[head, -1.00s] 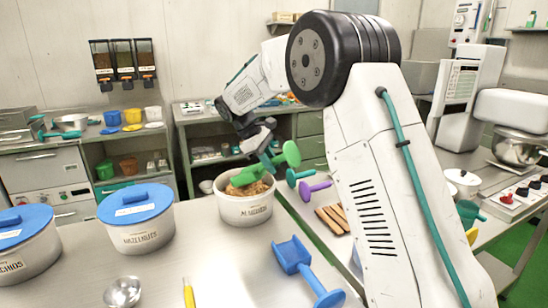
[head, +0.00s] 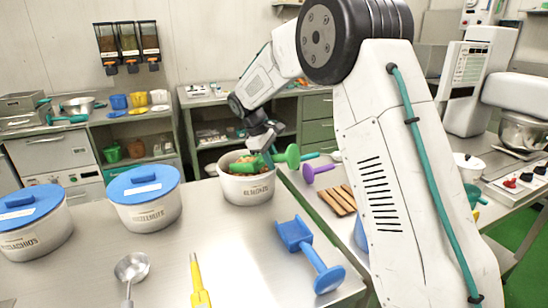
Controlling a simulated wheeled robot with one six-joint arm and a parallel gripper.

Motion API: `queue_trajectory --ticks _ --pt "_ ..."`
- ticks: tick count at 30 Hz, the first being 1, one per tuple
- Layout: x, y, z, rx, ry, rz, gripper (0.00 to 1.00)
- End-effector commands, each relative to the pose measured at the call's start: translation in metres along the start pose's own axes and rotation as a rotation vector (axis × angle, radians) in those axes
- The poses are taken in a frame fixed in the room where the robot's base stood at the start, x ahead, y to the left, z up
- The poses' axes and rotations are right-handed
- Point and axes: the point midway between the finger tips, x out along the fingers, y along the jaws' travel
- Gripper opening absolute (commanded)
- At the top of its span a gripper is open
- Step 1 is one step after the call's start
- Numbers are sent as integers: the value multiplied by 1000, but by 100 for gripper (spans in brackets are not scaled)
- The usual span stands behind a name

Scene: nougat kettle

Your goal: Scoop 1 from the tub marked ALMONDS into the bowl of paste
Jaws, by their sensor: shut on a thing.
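The white tub marked ALMONDS (head: 248,191) stands uncovered at the far edge of the counter, with brown contents showing at its top. My gripper (head: 267,155) is over the tub's right side, shut on a green scoop (head: 292,157). The scoop's round handle end points right, outside the rim. Its head is low in the tub's mouth, at the contents; how deep it sits and what it holds are hard to tell. A metal bowl (head: 520,135) under the mixer at the right is partly visible; I cannot tell whether it holds paste.
Blue-lidded tubs, hazelnuts (head: 145,212) and pistachios (head: 32,235), stand to the left. A blue scoop (head: 308,254), a metal ladle (head: 131,268) and a yellow-handled tool (head: 198,284) lie in front. A purple-handled tool (head: 317,170) and wooden slats (head: 338,200) lie right of the tub.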

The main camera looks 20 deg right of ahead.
Motion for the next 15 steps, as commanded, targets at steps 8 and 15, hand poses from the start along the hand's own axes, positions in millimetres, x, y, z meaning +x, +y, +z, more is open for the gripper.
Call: queue_trajectory --ticks 8,15 --pt "7 -10 15 30 183 -28 0" --pt "-7 -4 32 46 242 -27 0"
